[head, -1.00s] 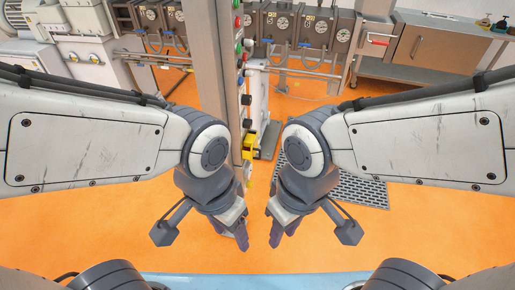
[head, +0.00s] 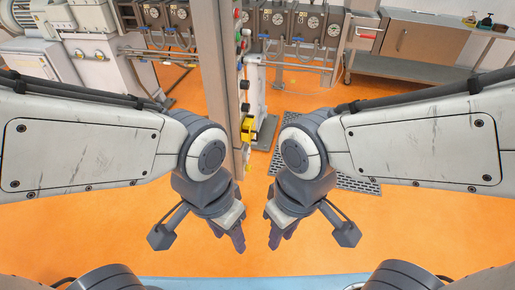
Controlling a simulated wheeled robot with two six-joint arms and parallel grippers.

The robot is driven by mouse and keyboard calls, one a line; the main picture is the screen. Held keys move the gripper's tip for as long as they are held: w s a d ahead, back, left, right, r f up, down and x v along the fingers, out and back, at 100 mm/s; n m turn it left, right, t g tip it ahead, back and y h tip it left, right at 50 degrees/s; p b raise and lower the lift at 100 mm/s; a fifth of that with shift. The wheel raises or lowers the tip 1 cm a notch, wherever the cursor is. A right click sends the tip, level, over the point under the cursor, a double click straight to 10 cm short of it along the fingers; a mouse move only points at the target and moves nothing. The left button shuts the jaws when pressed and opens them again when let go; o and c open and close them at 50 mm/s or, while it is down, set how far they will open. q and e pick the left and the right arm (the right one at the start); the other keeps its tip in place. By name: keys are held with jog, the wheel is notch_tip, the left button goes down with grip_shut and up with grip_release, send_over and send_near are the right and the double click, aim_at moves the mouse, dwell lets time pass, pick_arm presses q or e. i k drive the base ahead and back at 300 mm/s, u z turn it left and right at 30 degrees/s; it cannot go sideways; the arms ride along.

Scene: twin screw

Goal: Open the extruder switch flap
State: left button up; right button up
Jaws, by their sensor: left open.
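A tall grey post (head: 220,70) stands at centre in the head view, with a row of coloured buttons (head: 241,62) down its right side. A yellow box-like part (head: 248,129) sits low on that side; I cannot tell whether this is the switch flap or whether any flap is open. My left gripper (head: 228,236) is open and empty, pointing down below and in front of the post. My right gripper (head: 282,236) is beside it, its fingers apart and empty. Neither gripper touches the post or the yellow part.
A dark floor grating (head: 350,180) lies right of the post, partly behind my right arm. Machines with gauges (head: 306,30) and pipes stand behind. A steel bench (head: 410,40) is at back right, a white machine (head: 85,45) at left. Orange floor (head: 330,225) is clear in front.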

aim_at(249, 124)
jog(key=u, duration=0.55)
jog(key=i, duration=1.7)
jog(key=z, duration=0.5)
